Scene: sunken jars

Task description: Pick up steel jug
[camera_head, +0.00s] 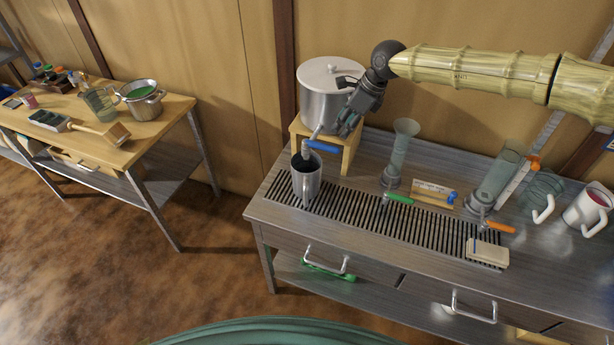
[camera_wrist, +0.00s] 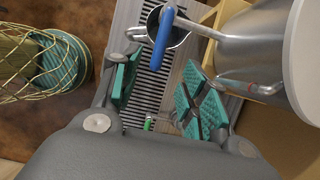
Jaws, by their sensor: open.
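The steel jug (camera_head: 306,186) stands upright on the left end of the slotted drain grate, its handle facing the front of the counter. It sits beneath the blue-handled tap (camera_head: 322,146) of a large lidded steel pot (camera_head: 325,104). The wrist view shows the jug (camera_wrist: 177,38) at the top, partly covered by the blue tap handle (camera_wrist: 164,38). My gripper (camera_head: 350,122) is in front of the pot, above and to the right of the jug. In the wrist view my gripper's (camera_wrist: 160,88) green-padded fingers are apart, with nothing between them.
The pot stands on a wooden stand (camera_head: 348,158) against the wall. Right along the grate (camera_head: 350,205) are glass cylinders (camera_head: 399,150) with green- and orange-handled taps, a pale block (camera_head: 488,252) and a white mug (camera_head: 588,208). A wooden worktable (camera_head: 150,141) stands left, across open floor.

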